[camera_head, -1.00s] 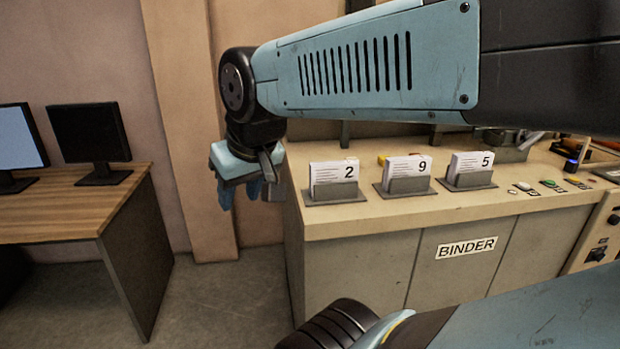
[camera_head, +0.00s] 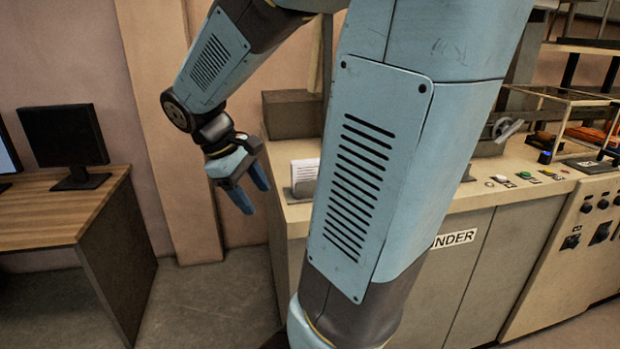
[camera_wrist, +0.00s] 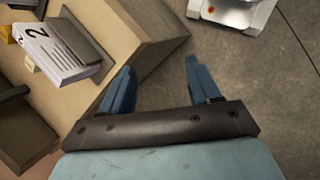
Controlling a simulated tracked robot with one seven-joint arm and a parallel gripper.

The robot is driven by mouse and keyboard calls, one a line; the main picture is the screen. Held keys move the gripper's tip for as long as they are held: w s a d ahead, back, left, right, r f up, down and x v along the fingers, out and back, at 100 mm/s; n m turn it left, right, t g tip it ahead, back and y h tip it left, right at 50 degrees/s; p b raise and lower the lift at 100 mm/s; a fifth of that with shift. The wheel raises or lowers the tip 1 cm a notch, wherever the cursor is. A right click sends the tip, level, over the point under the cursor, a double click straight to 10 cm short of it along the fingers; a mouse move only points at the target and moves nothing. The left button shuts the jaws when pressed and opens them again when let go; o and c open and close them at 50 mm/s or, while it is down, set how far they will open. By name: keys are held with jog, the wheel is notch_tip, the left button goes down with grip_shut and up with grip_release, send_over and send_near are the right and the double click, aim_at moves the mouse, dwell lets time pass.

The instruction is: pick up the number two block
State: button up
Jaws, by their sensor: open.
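The number two block is a white stack of cards with a black "2" (camera_wrist: 45,48), leaning in a grey holder (camera_wrist: 80,42) at the upper left of the wrist view. In the head view the stack (camera_head: 306,170) shows at the counter's left end, partly hidden behind my arm. My gripper (camera_head: 256,196) is open and empty, pointing downward just left of the counter's end. In the wrist view its two blue fingers (camera_wrist: 158,84) are spread apart over the floor and counter edge, with the block to their left and not touching it.
The counter (camera_head: 470,165) carries coloured buttons and a "BINDER" label, partly covered. A dark box (camera_head: 292,115) stands at its back left. A wooden desk (camera_head: 60,210) with a monitor (camera_head: 65,137) is at the left. Floor is clear between desk and counter.

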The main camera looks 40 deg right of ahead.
jog(key=w+d+f+n+g+h, duration=0.3)
jog(key=w+d+n+g+h, duration=0.15)
jog(key=w+d, duration=0.2)
jog(key=n+g+h, duration=0.3)
jog(key=h, duration=0.3)
send_near(309, 164)
jog(key=d, duration=0.1)
jog(key=s+d+f, duration=0.1)
jog(key=d, duration=0.1)
jog(key=d+f, duration=0.1)
jog(key=d, duration=0.1)
jog(key=shift+s, duration=0.3)
jog(key=shift+r+x, duration=0.2)
jog(key=shift+x, duration=1.1)
jog(key=shift+r+x, duration=0.2)
jog(key=shift+x, duration=1.1)
jog(key=shift+w+d, duration=0.1)
jog(key=shift+w, duration=0.05)
jog(key=shift+c, duration=0.3)
grip_shut()
jog(key=shift+r, duration=0.1)
